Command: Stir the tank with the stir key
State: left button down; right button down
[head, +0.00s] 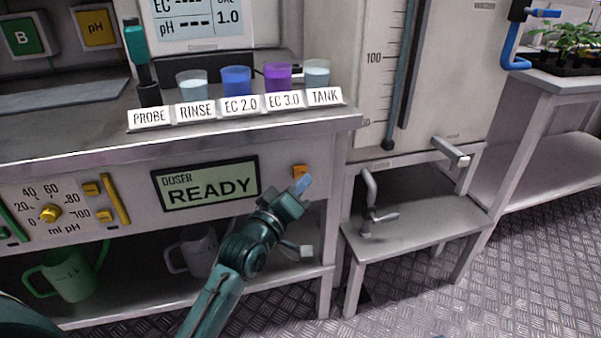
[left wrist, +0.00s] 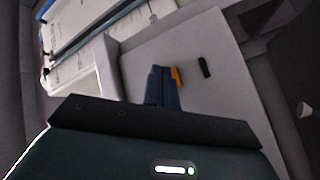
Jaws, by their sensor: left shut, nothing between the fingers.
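An orange key (head: 300,171) sits on the front panel of the bench, right of the doser display (head: 208,184), which reads READY. No label on it is legible. My left gripper (head: 304,183) is shut and empty, with its blue fingertips just in front of and below this key. In the left wrist view the shut fingers (left wrist: 163,84) partly cover the orange key (left wrist: 177,75); I cannot tell whether they touch it. The white tank (head: 430,80) with a level scale stands to the right. My right gripper is not in view.
Several cups stand on the bench behind labels, including a TANK cup (head: 317,72). A probe (head: 139,55) stands at the left. A grey tap-like piece (head: 369,205) stands on a low stand (head: 420,222). Jugs (head: 70,272) sit on the lower shelf.

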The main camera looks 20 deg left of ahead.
pick_arm(q)
jog(key=shift+w+a, duration=0.1)
jog(key=shift+w+a, duration=0.15)
jog(key=shift+w, duration=0.1)
dwell(0.3)
jog(key=shift+w+a+p, duration=0.25)
jog(key=shift+w+p, duration=0.05)
jog(key=shift+w, duration=0.1)
dwell(0.7)
jog(key=shift+s+d+p, duration=0.5)
jog(key=shift+s+p, duration=0.2)
jog(key=shift+s, duration=0.05)
